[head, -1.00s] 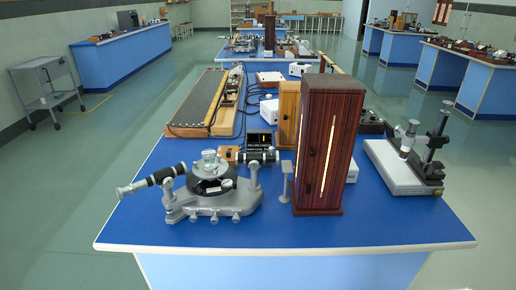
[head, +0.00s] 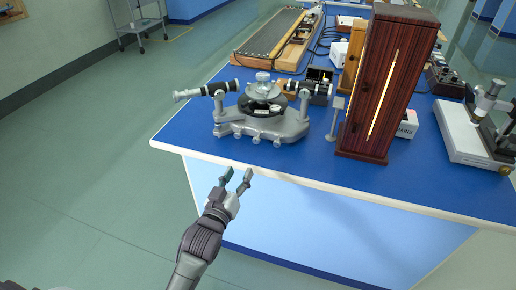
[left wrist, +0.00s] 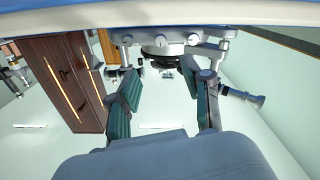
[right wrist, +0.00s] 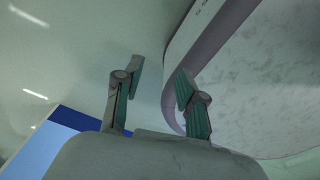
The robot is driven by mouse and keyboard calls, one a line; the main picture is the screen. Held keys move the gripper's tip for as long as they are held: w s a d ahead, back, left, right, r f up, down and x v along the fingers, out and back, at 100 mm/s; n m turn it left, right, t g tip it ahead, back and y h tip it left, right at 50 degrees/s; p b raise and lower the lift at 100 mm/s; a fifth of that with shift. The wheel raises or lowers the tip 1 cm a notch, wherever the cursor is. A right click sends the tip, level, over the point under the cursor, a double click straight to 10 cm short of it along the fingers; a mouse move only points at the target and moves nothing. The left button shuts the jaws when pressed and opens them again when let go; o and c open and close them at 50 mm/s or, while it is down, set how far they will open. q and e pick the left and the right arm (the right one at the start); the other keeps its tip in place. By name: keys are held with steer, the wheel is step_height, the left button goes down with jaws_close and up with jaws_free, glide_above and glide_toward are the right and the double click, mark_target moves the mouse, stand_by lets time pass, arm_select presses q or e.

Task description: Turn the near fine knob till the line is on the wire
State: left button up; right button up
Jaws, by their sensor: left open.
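The grey spectrometer (head: 262,122) stands near the bench's front edge, its black telescope tube (head: 222,88) pointing left. Small knobs (head: 256,139) line the front of its base; I cannot tell which is the near fine knob. A small dark screen (head: 320,74) stands behind it, too small to read a line or wire. My left gripper (head: 237,174) is open and empty, in front of the bench edge and apart from the knobs. In the left wrist view the knobs (left wrist: 165,39) show beyond its open fingers (left wrist: 160,82). My right gripper (right wrist: 160,74) is open and empty, away from the spectrometer.
A tall dark wooden cabinet (head: 385,85) with a glowing slit stands right of the spectrometer, a small grey stand (head: 336,118) between them. A microscope-like instrument (head: 470,130) is farther right. The blue bench top (head: 195,130) is clear left of the spectrometer.

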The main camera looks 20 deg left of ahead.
arm_select(q)
glide_toward(255, 141)
steer(key=shift+w, duration=0.45)
steer(key=w, duration=0.8)
steer(key=shift+d, duration=0.2)
arm_select(e)
steer(key=shift+w+a, duration=0.2)
steer(key=shift+a, duration=0.3)
arm_select(q)
jaws_close()
